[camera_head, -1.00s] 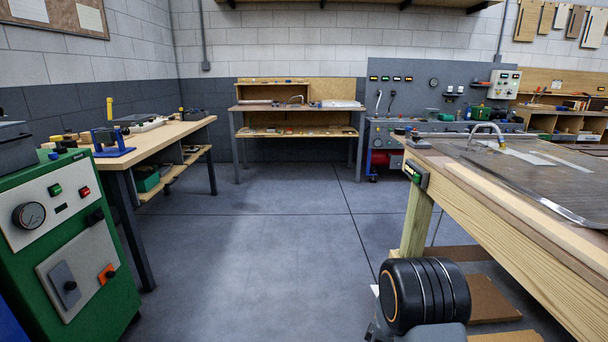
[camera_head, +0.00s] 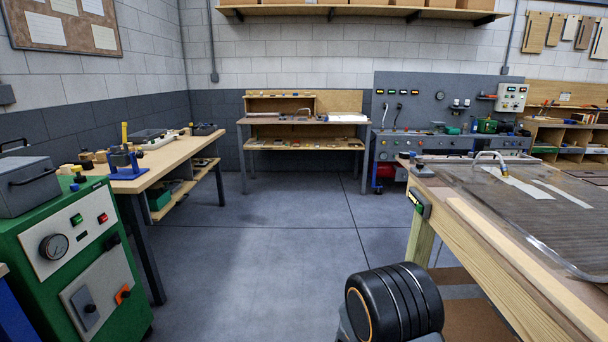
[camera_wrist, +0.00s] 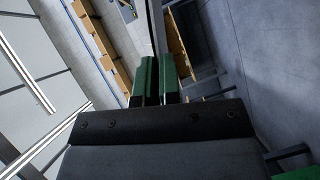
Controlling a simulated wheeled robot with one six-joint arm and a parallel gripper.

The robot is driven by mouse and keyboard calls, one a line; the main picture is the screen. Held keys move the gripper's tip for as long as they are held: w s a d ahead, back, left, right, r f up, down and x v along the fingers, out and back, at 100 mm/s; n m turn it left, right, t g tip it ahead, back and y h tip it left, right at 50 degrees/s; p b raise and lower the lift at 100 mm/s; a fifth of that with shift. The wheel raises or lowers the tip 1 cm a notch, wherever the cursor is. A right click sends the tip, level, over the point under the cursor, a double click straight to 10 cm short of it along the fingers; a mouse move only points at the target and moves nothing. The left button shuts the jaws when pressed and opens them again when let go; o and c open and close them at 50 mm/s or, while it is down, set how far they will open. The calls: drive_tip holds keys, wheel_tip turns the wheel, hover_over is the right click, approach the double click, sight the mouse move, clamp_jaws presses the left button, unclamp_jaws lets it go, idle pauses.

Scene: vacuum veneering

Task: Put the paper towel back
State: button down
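I cannot make out a paper towel in either view. My gripper (camera_wrist: 159,82) shows in the wrist view as two green fingers with dark bases, close together with only a narrow gap. No object shows between them. In the head view the gripper is out of sight; only a black rounded part of my arm shows at the bottom right. A white flat item (camera_head: 348,117) lies on the back workbench (camera_head: 272,122), too small to identify.
A green control cabinet (camera_head: 118,262) and a wooden bench (camera_head: 150,178) with tools stand at left. A vacuum table (camera_head: 470,245) with a metal pipe stands close at right. A grey panel station (camera_head: 425,95) is at the back right. The floor (camera_head: 275,265) between is clear.

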wheel_tip(320, 180, up, 14)
drive_tip(key=s+m+g+h+p, duration=0.2)
drive_tip(key=m+g+h+p, duration=0.15)
drive_tip(key=p, duration=1.15)
drive_tip(key=s+d+f+m+g+h+b, duration=0.1)
drive_tip(key=s+d+f+g+h+b, duration=0.15)
drive_tip(key=d+f+b, duration=0.8)
drive_tip(key=s+d+f+m+g+h+b, duration=0.1)
drive_tip(key=s+d+f+b, duration=0.2)
drive_tip(key=d+f+b, duration=0.7)
drive_tip(key=s+d+f+m+g+b, duration=0.2)
drive_tip(key=s+d+f+g+b, duration=0.1)
drive_tip(key=d+f, duration=0.4)
drive_tip(key=s+d+f+m+g+h+b, duration=0.1)
drive_tip(key=s+d+f+m+g+b, duration=0.1)
drive_tip(key=s+d+f, duration=0.4)
drive_tip(key=s+d+f+m+g+h+b, duration=0.1)
drive_tip(key=s+d+f+g+b, duration=0.3)
drive_tip(key=d+f, duration=0.5)
wheel_tip(320, 180, down, 3)
drive_tip(key=shift+s+m+g+b, duration=0.15)
drive_tip(key=shift+m+g+b, duration=0.6)
drive_tip(key=shift+g, duration=0.55)
drive_tip(key=shift+f+b, duration=0.65)
drive_tip(key=shift+f, duration=1.5)
